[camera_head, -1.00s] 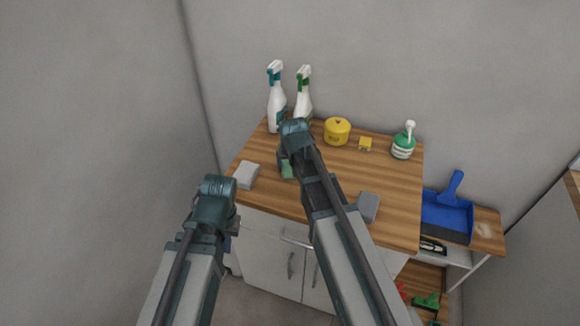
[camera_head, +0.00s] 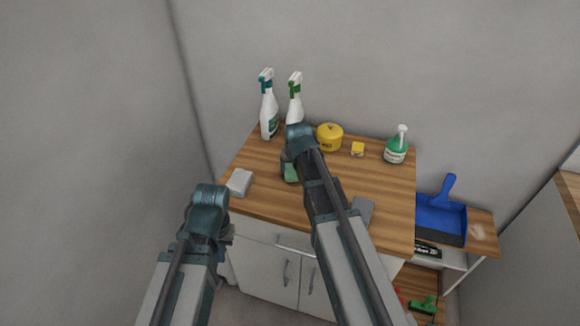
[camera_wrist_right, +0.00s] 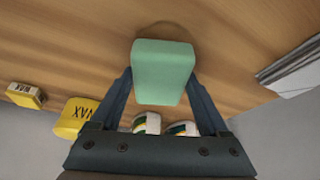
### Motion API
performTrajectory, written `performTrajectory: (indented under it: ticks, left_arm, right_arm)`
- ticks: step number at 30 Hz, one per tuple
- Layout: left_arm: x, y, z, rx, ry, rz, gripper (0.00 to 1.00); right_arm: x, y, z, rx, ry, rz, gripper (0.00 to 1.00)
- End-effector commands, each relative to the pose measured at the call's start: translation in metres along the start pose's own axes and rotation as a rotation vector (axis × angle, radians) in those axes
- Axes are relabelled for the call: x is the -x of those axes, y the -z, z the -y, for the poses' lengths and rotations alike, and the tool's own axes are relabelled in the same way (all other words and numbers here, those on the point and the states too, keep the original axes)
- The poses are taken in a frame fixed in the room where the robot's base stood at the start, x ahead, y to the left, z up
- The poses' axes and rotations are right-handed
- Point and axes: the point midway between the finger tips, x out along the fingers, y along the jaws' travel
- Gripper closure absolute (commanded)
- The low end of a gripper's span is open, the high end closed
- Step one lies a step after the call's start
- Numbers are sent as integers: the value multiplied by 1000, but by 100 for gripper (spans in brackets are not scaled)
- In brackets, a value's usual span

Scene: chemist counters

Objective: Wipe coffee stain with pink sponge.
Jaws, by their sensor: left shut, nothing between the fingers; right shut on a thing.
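My right gripper (camera_wrist_right: 163,78) is shut on a pale green sponge (camera_wrist_right: 163,62), held between its two fingers at the wooden counter top. The sponge also shows partly behind the wrist in the head view (camera_head: 290,173). No pink sponge is in view. A faint brown ring (camera_wrist_right: 167,24), apparently the coffee stain, shows on the wood just beyond the sponge in the right wrist view; the sponge hides part of it. I cannot tell if the sponge touches the wood. My left gripper (camera_head: 229,234) is shut and empty in front of the counter's left edge, its fingers mostly hidden.
Two spray bottles (camera_head: 269,112), a yellow tin (camera_head: 329,138), a small yellow box (camera_head: 357,150) and a green-and-white bottle (camera_head: 396,148) line the counter's back. Pale grey blocks lie at the left (camera_head: 240,182) and front right (camera_head: 363,210). A blue dustpan (camera_head: 440,216) is on the lower shelf.

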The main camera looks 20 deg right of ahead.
Motion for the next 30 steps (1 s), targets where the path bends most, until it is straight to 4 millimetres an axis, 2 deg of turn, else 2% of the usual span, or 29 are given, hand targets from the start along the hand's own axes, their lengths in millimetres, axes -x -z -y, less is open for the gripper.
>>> performTrajectory:
  ticks: [1,7,18,30]
  left_arm:
    - [-1,0,0,0,0,0,100]
    - [-1,0,0,0,0,0,100]
    - [1,0,0,0,0,0,100]
    - [1,0,0,0,0,0,100]
  right_arm:
    - [0,-4,-4,0,-9,9,66]
    - [2,-9,-3,0,-12,10,66]
    - [14,-34,10,1,-7,10,66]
    - [17,-40,15,0,-5,6,66]
